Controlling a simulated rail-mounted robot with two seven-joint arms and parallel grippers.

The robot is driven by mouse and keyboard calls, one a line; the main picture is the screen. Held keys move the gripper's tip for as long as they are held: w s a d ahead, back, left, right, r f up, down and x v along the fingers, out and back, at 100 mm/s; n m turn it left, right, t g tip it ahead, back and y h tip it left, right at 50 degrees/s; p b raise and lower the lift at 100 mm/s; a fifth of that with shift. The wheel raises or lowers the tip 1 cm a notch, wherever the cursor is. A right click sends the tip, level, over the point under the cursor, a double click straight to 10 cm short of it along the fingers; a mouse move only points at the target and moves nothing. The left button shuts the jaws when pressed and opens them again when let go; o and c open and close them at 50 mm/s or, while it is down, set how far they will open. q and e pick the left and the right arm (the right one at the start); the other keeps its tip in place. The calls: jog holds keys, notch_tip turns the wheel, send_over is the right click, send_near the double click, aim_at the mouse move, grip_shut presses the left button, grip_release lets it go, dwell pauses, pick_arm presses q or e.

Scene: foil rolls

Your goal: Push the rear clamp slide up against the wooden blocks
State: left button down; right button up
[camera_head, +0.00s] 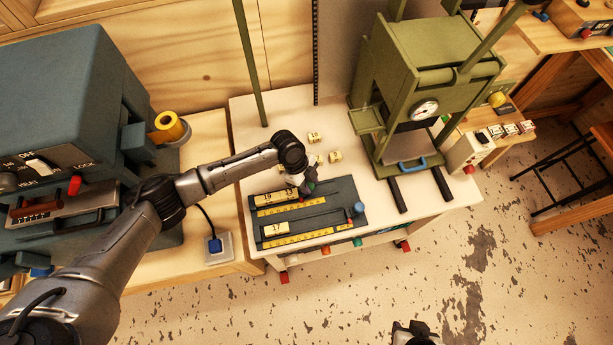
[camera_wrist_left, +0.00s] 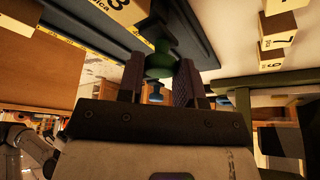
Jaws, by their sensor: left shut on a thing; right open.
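The dark grey clamp base (camera_head: 318,217) lies on the white table and carries two tracks with yellow scales. A wooden block (camera_head: 272,198) lies at the left of the rear track, and another (camera_head: 275,230) at the left of the front track. My left gripper (camera_head: 307,186) is at the rear track, shut on the green knob of the rear clamp slide. The green knob (camera_wrist_left: 159,62) shows between its fingers in the wrist view. Whether the slide touches the rear block is hidden. A blue knob (camera_head: 359,208) stands at the base's right end. My right gripper (camera_head: 415,332) is open and empty, low over the floor.
Several loose wooden number blocks (camera_head: 335,156) lie behind the base. A green press (camera_head: 425,75) with a gauge stands to the right, and a large blue-grey machine (camera_head: 65,90) to the left. A thin green post (camera_head: 250,65) rises behind. The table's front edge is close to the base.

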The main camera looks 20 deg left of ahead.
pick_arm(q)
jog(key=c, duration=0.8)
grip_release()
jog(key=p+v, duration=1)
jog(key=v, duration=0.3)
jog(key=shift+r, duration=0.4)
